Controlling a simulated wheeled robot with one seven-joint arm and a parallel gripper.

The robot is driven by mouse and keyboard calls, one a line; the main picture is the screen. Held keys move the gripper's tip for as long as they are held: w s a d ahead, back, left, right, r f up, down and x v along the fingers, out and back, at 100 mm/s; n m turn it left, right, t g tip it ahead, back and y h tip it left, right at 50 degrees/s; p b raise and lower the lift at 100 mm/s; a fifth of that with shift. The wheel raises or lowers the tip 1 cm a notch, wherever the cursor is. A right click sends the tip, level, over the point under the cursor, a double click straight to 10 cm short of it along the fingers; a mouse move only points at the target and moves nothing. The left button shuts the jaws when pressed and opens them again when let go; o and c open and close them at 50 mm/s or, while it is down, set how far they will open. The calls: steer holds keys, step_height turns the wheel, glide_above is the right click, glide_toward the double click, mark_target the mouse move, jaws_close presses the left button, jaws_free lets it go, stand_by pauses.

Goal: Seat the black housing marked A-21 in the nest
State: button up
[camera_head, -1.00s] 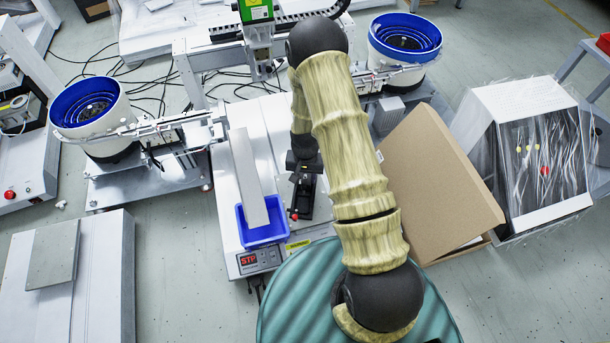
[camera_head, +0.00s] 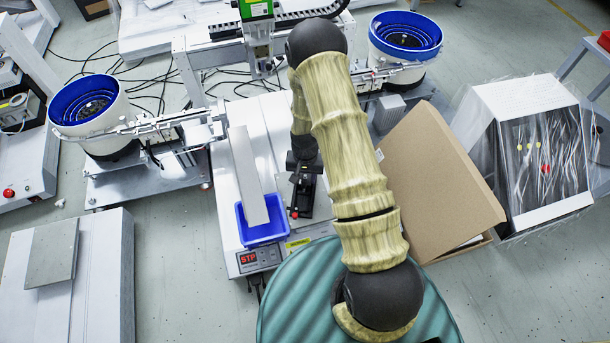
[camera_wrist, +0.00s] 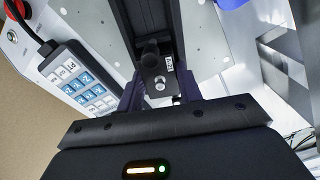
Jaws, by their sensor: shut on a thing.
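The black housing (camera_wrist: 153,68) with a white label reading A-21 is between the fingers of my gripper (camera_wrist: 159,92) in the wrist view. My gripper is shut on it. A dark rail-like fixture (camera_wrist: 146,18) lies just beyond the housing. I cannot tell whether the housing touches it, and no nest can be clearly made out. In the head view my gripper (camera_head: 303,164) is over the bench, at the far end of a black fixture (camera_head: 304,194). My arm hides part of that area, and the housing cannot be made out there.
A blue bin (camera_head: 263,235) with a long grey bar (camera_head: 247,178) stands left of the fixture. A keypad (camera_wrist: 82,82) shows beside my gripper in the wrist view. The green-topped gantry head (camera_head: 257,30) is behind. A cardboard box (camera_head: 437,185) stands close on the right.

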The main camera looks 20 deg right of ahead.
mark_target(305, 176)
steer(key=shift+f, duration=0.2)
steer(key=o, duration=1.2)
steer(key=shift+c, duration=0.2)
steer(key=shift+r, duration=0.1)
step_height(305, 176, up, 17)
steer(key=p, duration=0.8)
steer(key=shift+p, duration=0.35)
steer(key=shift+r, duration=0.15)
